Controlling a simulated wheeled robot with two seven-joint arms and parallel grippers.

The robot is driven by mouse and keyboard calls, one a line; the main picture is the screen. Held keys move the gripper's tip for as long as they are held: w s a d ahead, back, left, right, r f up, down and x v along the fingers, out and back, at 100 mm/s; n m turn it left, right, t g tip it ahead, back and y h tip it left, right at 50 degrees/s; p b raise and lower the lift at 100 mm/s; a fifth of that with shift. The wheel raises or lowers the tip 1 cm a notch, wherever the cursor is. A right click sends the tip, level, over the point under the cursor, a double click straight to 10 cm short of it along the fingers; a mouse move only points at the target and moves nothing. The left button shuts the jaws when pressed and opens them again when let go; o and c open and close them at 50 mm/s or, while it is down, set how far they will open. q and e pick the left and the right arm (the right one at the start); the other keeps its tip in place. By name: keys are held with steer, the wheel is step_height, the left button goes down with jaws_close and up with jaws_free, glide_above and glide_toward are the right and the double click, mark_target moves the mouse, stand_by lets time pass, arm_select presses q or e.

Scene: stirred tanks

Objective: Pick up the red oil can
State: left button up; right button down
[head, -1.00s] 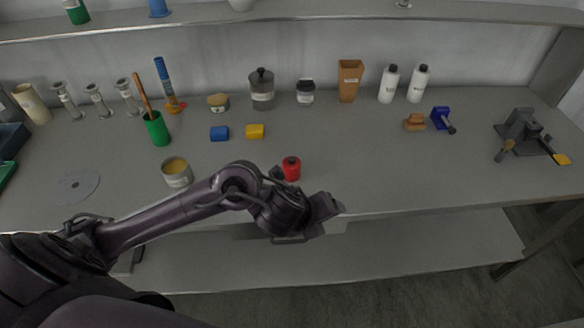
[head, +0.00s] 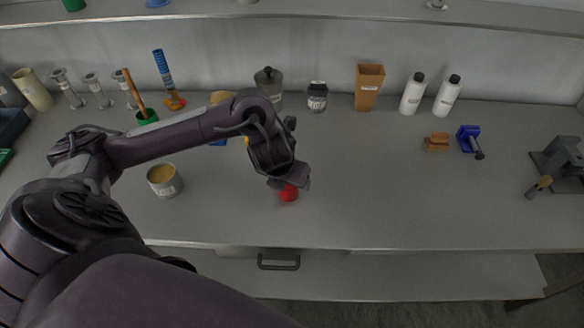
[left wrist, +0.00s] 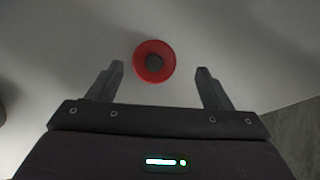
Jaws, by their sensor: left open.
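The red oil can (head: 289,194) stands on the grey bench, partly hidden by my left gripper (head: 290,180) in the head view. In the left wrist view the can (left wrist: 154,62) shows from above as a red round body with a dark cap in the middle. The two fingers of my left gripper (left wrist: 158,88) are spread apart, one to each side of the can, with the can a little beyond the tips. Nothing is held between them. My right gripper is not in view.
A tin with yellow contents (head: 164,180) stands left of the can. A dark lidded jar (head: 269,86), a small jar (head: 317,97), a brown box (head: 368,88) and white bottles (head: 412,94) line the back. The bench (head: 370,200) is clear right of the can.

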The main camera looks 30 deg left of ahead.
arm_select(q)
steer(key=shift+w+a+f, duration=0.1)
steer(key=shift+a+f, duration=0.1)
steer(key=shift+f, duration=0.25)
steer(key=shift+w+a+f, duration=0.1)
steer(key=shift+a+f, duration=0.05)
steer(key=shift+f, duration=0.3)
steer(key=shift+w+a+f, duration=0.2)
steer(key=shift+w+f, duration=0.2)
steer(key=shift+f, duration=0.25)
steer(key=shift+x, duration=1.15)
steer(key=shift+w+r, duration=0.1)
steer(key=c, duration=1.1)
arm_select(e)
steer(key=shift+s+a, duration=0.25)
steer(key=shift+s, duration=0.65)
arm_select(q)
steer(key=shift+r, duration=0.1)
